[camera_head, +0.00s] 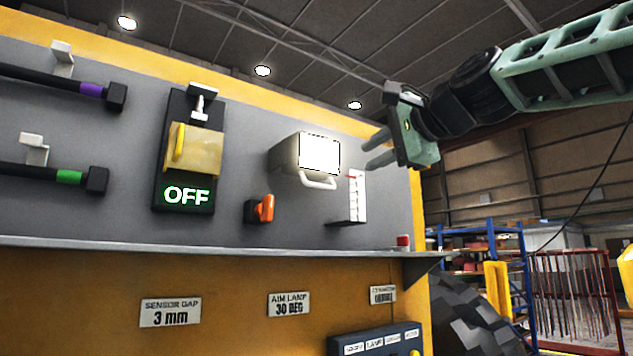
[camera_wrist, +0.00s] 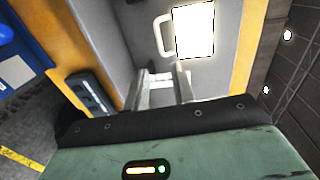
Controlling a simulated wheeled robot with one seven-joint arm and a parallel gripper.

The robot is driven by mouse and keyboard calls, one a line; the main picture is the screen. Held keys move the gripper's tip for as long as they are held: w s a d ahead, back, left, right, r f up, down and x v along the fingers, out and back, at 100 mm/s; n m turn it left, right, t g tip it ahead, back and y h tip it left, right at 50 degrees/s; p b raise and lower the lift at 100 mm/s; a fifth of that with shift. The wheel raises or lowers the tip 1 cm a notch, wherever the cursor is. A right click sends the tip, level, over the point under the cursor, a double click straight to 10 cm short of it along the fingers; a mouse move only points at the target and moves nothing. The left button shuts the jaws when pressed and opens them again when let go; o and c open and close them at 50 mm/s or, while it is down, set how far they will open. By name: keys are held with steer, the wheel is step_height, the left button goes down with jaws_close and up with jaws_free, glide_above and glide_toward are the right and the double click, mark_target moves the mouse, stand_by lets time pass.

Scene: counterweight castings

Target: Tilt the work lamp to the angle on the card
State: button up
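The work lamp (camera_head: 283,154) is a grey box with a bright, lit face on the grey panel. Its white loop handle (camera_head: 319,181) hangs below the face. In the wrist view the lit lamp (camera_wrist: 195,30) and its handle (camera_wrist: 161,36) show beyond the fingers. A white tick-marked scale (camera_head: 355,200) with a small red mark stands right of the lamp. The card (camera_head: 289,304) below reads "AIM LAMP 30 DEG". My gripper (camera_head: 375,149) is right of the lamp, apart from the handle. Its two fingers (camera_wrist: 163,84) are spread with nothing held between them.
Left of the lamp are an orange knob (camera_head: 262,208) and a yellow-covered switch (camera_head: 195,147) above an "OFF" display. A ledge (camera_head: 200,243) runs under the panel, with a red piece (camera_head: 403,241) near its right end. A labelled dark box (camera_head: 375,340) sits lower down.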

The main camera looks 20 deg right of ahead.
mark_target(322, 185)
steer(key=p+x, duration=0.9)
steer(key=x, duration=0.8)
steer(key=shift+w+p, duration=0.3)
jaws_close()
